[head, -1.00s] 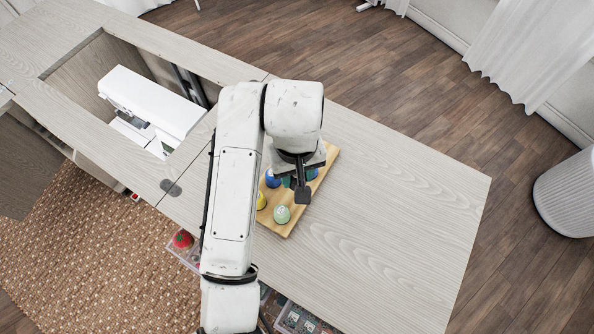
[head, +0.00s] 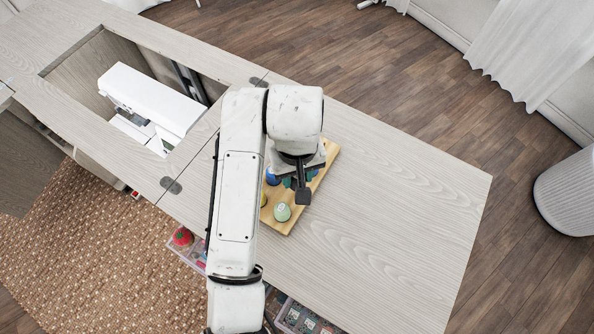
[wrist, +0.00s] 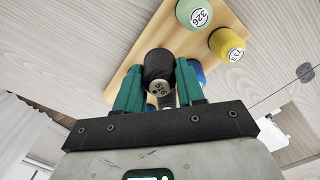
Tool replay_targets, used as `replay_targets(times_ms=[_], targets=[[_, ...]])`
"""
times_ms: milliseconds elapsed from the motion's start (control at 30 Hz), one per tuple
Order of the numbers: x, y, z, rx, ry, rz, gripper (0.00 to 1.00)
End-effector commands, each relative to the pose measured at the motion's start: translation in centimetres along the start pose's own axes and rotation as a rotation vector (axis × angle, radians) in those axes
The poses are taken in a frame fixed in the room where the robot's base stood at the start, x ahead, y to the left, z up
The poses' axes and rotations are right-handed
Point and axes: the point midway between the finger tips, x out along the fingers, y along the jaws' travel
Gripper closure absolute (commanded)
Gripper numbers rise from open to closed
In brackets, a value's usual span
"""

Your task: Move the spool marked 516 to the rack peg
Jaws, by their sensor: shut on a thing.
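The black spool marked 516 (wrist: 158,64) is in the wrist view, with its numbered end toward the camera. My gripper (wrist: 157,82) is shut on it, one green finger on each side. No bare peg shows clearly.
A green spool marked 326 (wrist: 194,14) and a yellow spool marked 713 (wrist: 227,43) stand on the board, with a blue spool (head: 272,177) close to my gripper. A sewing machine (head: 150,100) sits in the opening at left. The tabletop to the right (head: 400,220) is clear.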

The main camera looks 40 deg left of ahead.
Motion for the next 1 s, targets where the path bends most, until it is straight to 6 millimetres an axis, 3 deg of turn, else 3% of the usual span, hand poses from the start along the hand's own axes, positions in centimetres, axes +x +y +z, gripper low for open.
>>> replay_targets(times_ms=[1000], targets=[[2.3, 0.0, 0.0, -0.001, 0.0, 0.001, 0.9]])
